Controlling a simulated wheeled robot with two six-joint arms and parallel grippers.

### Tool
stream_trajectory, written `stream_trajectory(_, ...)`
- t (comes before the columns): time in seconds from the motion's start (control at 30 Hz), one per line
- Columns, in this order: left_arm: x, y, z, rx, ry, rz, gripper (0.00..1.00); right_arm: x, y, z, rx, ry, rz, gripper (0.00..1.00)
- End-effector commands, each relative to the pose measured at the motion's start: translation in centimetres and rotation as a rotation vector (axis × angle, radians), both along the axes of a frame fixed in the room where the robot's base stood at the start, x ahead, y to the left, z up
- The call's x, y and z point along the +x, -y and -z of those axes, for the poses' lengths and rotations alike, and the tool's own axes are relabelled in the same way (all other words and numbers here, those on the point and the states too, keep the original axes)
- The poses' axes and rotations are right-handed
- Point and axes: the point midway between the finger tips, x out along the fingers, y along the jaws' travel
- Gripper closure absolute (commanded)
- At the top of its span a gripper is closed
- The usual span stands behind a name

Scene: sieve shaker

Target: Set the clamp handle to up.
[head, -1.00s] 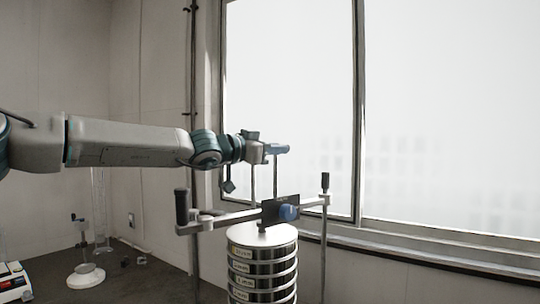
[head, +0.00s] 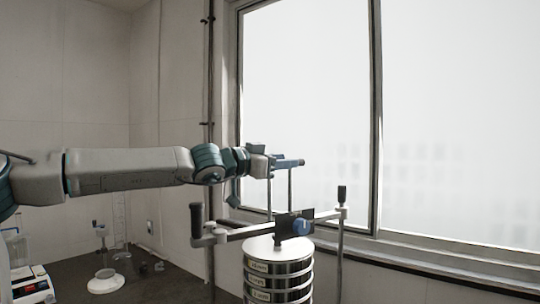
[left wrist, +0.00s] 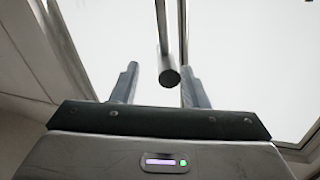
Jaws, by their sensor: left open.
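The sieve shaker's clamp crossbar (head: 240,233) spans above a round sieve stack (head: 278,265) in the head view. A dark upright grip (head: 197,220) stands at its left end and another (head: 342,194) at its right end. A dark plate and a blue knob (head: 302,227) sit mid-bar. I cannot tell which part is the clamp handle. My left gripper (head: 288,162) is open above the bar, near the tops of two thin upright rods. In the left wrist view a grey rod end (left wrist: 170,75) shows between the finger directions; contact cannot be told. My right gripper is out of view.
A large window (head: 310,90) stands behind the shaker, with a sill at lower right.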

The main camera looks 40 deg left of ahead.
Motion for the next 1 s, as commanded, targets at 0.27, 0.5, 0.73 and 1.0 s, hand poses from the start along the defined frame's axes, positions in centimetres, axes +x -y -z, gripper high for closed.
stream_trajectory(0.27,-1.8,0.0,-0.6,-0.003,0.003,0.009,0.59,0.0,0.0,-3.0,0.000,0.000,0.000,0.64)
stream_trajectory(0.5,-3.4,-0.6,-0.2,-0.005,0.008,-0.002,0.59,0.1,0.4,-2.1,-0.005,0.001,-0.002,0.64)
stream_trajectory(0.73,-4.1,-0.5,-0.2,0.003,0.004,0.005,0.59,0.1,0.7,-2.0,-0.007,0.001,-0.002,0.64)
stream_trajectory(1.0,-4.1,-0.5,-0.1,0.004,0.001,0.005,0.59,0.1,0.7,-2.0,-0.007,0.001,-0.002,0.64)
